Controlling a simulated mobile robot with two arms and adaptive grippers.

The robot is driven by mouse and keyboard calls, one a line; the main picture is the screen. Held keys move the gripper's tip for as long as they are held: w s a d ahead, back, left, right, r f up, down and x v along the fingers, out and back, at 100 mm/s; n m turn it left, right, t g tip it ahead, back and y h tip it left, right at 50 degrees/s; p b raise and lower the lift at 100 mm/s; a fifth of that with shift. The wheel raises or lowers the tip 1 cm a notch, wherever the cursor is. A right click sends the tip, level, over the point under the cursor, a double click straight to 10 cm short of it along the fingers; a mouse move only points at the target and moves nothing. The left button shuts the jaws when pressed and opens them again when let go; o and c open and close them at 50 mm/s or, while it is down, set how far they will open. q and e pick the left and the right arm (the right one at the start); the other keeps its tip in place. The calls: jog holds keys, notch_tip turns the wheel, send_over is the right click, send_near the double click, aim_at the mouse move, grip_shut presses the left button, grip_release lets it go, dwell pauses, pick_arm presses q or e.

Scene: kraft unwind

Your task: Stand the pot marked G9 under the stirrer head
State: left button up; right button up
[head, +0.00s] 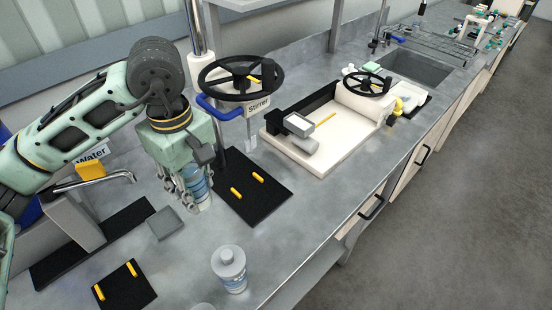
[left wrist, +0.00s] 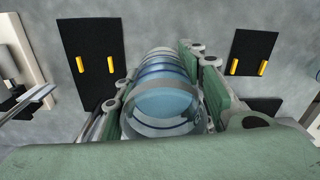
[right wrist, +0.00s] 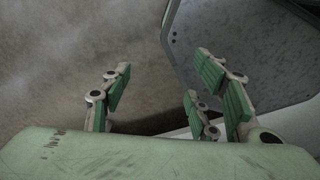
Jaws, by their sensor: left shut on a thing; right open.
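My left gripper (head: 184,192) is shut on a clear pot with blue contents (head: 198,183), just left of the stirrer's black mat. The pot fills the middle of the left wrist view (left wrist: 165,98) between the green finger pads; no G9 mark is readable.
A second black mat with yellow bars (head: 138,292) lies at lower left, near a tap marked Water (head: 105,182). A small grey block (head: 166,223) lies near the held pot. A white scale-like machine (head: 330,150) stands right of the stirrer.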

aim_at(197, 170)
pick_arm(q)
jog(key=r+n, duration=0.2)
jog(key=r, duration=0.1)
jog(key=shift+w+d+p, duration=0.2)
jog(key=shift+d+p, duration=0.1)
jog(key=shift+d, duration=0.05)
jog(key=shift+w+d+r+n, duration=0.1)
jog(key=shift+n, duration=0.3)
jog(key=shift+w, duration=0.25)
notch_tip(197, 170, down, 4)
jog(key=shift+f+p, duration=0.2)
jog(key=shift+p, duration=0.15)
notch_tip(197, 170, down, 13)
jog(key=p, duration=0.3)
jog(key=shift+f, duration=0.3)
pick_arm(e)
jog(key=r, duration=0.5)
jog(key=shift+s+a, duration=0.15)
jog(key=shift+s, duration=0.2)
